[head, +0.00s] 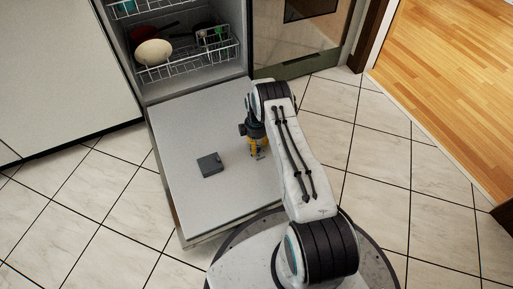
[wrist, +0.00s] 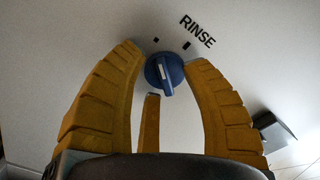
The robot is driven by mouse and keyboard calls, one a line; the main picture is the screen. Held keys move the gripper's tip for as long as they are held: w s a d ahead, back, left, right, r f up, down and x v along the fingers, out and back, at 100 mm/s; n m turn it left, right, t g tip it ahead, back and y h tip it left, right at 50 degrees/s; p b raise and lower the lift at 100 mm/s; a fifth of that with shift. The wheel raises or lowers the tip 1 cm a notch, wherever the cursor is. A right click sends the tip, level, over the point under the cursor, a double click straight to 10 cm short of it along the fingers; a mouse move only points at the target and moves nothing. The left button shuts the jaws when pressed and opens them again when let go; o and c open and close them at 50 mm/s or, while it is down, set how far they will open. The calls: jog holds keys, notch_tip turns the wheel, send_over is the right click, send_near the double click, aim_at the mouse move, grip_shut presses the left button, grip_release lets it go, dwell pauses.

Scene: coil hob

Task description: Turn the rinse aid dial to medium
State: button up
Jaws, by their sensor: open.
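The rinse aid dial (wrist: 164,73) is a round blue knob with a raised grip and a white pointer line. It sits on the pale inner face of the open dishwasher door (head: 190,120). The black word RINSE (wrist: 197,31) and two small dark marks show beyond it in the wrist view. My gripper (wrist: 166,58) is open, with yellow fingertips on either side of the dial and a third yellow finger below it. I cannot tell if any finger touches it. In the head view my gripper (head: 258,154) is low over the door and the dial is hidden.
A dark grey block (head: 210,164) lies on the door left of my gripper; it also shows at right in the wrist view (wrist: 272,131). Dish racks (head: 185,67) with dishes stand behind. Tiled floor surrounds the door, with a wooden floor at far right.

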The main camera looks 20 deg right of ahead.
jog(key=shift+c, duration=0.3)
grip_shut()
dwell(0.3)
